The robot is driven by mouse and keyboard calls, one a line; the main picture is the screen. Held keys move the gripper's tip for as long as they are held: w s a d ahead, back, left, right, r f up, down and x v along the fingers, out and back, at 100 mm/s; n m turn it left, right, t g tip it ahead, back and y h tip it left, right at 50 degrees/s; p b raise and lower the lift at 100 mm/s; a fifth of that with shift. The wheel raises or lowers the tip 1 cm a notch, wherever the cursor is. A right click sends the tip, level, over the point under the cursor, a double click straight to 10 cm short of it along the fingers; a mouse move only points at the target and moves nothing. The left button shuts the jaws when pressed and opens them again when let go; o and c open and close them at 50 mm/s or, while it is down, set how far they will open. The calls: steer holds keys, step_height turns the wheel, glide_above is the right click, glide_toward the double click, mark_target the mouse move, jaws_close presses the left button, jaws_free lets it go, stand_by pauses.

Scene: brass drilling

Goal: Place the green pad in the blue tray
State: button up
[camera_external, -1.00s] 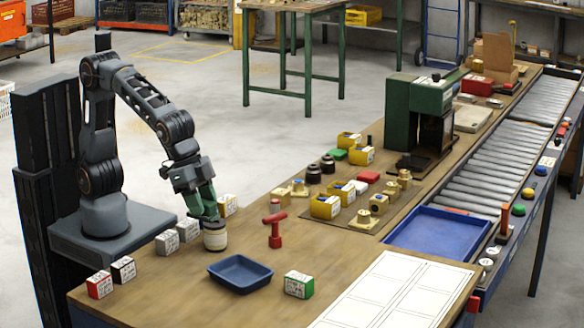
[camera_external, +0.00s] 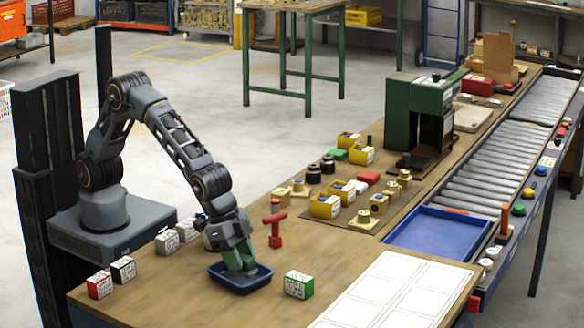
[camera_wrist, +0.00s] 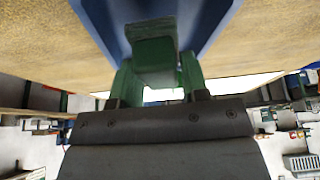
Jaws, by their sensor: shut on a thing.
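The green pad (camera_wrist: 153,48) shows in the wrist view between the green fingers of my gripper (camera_wrist: 158,76), which is shut on it. The small dark blue tray (camera_external: 240,289) stands on the near part of the bench. In the external view my gripper (camera_external: 240,268) points down into this tray. The fingers hide part of its inside, and the pad cannot be told apart from the green fingers there. The tray's blue walls (camera_wrist: 217,22) also show around the pad in the wrist view. Whether the pad touches the tray floor is not clear.
A green-and-white box (camera_external: 298,284) stands right of the tray and a red T-shaped tool (camera_external: 275,228) behind it. Several small boxes (camera_external: 123,270) stand to the left. A larger blue tray (camera_external: 438,233) lies at the right by the roller conveyor (camera_external: 490,165).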

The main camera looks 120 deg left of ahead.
steer(key=shift+f, duration=0.95)
steer(key=shift+f, duration=0.15)
steer(key=o, duration=0.7)
